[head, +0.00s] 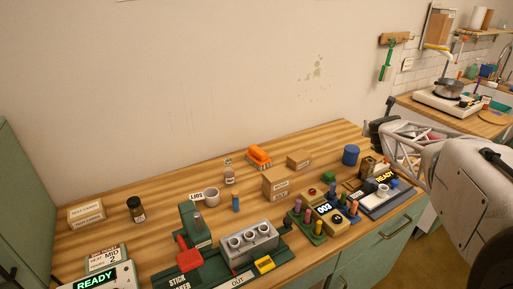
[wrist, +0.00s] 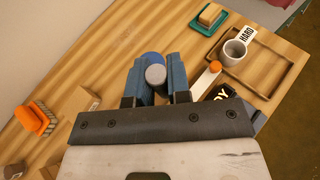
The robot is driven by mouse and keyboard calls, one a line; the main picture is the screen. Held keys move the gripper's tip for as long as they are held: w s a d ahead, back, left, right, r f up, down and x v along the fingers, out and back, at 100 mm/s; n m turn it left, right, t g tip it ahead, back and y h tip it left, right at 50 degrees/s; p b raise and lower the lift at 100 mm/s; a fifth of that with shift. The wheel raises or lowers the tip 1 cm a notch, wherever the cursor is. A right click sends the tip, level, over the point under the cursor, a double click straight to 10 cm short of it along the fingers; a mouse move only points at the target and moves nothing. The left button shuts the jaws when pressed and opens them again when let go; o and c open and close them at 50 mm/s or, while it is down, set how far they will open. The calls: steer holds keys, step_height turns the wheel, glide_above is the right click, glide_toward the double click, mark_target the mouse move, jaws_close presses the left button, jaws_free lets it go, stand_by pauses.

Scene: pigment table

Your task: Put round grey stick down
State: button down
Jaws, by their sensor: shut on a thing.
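In the wrist view my gripper (wrist: 154,78) is shut on the round grey stick (wrist: 156,75), with a blue finger on either side. Only the stick's round grey end shows clearly; its length is hidden. A blue round thing (wrist: 152,57) shows just beyond the stick's end, and I cannot tell whether they touch. The stick cannot be made out in the head view.
An orange brush (head: 258,155), cardboard boxes (head: 278,184) and a cup (head: 212,195) stand on the table. A grey block with holes (head: 248,243) and a rack of coloured pegs (head: 305,222) are in front. A wooden tray (wrist: 276,75) holds a cup (wrist: 234,51) beside a HARD label.

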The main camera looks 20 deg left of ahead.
steer(key=s+a+f+n+g+y, duration=0.15)
steer(key=a+n+g+y, duration=0.35)
steer(key=a, duration=1.2)
steer(key=a+f+n+g+y, duration=0.2)
steer(key=a+n+y, duration=0.5)
steer(key=a, duration=1)
steer(key=s+a+f+n+g, duration=0.1)
steer(key=s+a+n+g, duration=0.2)
steer(key=a, duration=0.5)
steer(key=s+a+f+n+g+y, duration=0.1)
steer(key=s+a+n+g, duration=0.3)
steer(key=a, duration=0.4)
steer(key=shift+a+g, duration=0.15)
steer(key=shift+g, duration=0.45)
steer(key=shift+f, duration=0.15)
steer(key=shift+f, duration=3)
steer(key=shift+f, duration=1.9)
